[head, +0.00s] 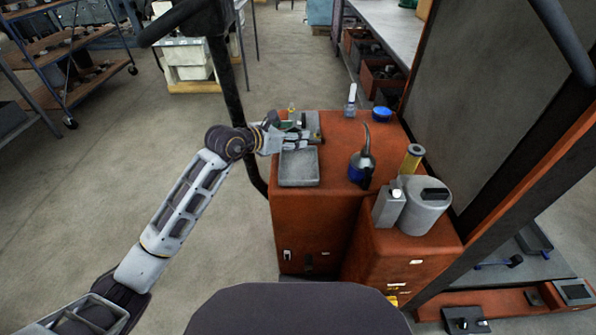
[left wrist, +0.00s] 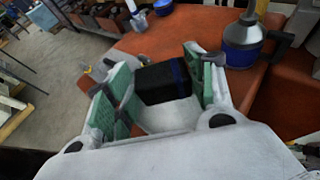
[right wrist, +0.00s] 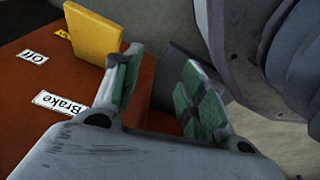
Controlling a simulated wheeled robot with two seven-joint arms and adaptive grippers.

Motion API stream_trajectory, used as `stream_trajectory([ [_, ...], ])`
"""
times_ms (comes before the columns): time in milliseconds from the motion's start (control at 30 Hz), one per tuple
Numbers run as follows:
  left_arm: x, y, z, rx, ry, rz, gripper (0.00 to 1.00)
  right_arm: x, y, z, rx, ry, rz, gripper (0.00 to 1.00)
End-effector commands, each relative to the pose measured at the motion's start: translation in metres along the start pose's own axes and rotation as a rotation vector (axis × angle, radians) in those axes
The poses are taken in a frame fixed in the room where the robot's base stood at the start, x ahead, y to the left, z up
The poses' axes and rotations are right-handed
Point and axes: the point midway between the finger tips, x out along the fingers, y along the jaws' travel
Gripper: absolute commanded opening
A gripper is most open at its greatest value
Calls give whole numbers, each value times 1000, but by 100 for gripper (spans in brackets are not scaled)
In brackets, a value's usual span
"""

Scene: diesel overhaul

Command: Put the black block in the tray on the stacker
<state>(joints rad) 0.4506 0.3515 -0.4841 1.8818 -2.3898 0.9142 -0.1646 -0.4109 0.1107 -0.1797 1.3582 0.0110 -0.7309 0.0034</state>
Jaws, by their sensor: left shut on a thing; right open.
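The black block (left wrist: 165,80) sits between the green pads of my left gripper (left wrist: 160,68) in the left wrist view, and the gripper is shut on it. In the head view my left gripper (head: 302,138) is over the top of the orange stacker (head: 315,222), at the far edge of the shallow grey tray (head: 299,169). The tray's visible floor looks empty. I cannot clearly make out the block in the head view. My right gripper (right wrist: 160,85) is open and empty in the right wrist view, near an orange panel; the head view does not show it.
A blue-based oil can (head: 361,168) stands right of the tray. A white bottle (head: 350,101) and a blue lid (head: 382,113) are behind it. A grey canister (head: 424,210) and yellow cylinder (head: 412,157) stand right. A yellow part (right wrist: 94,36) is near my right gripper.

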Motion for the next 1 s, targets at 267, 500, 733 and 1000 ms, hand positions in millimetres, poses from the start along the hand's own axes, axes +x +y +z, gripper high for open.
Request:
stream_trajectory([
  [267, 6, -1, -1, -3, -1, 3, 29, 0, 0, -4, 0, 3, 0, 42],
  [500, 6, -1, 0, -2, -1, 3, 29, 0, 0, -4, 0, 3, 0, 42],
  [733, 10, -1, -12, -3, 2, 2, 29, -1, -1, -5, 0, 1, -2, 42],
  [1000, 24, -2, -45, -4, 1, 2, 29, -10, -5, -14, 0, -3, -8, 42],
])
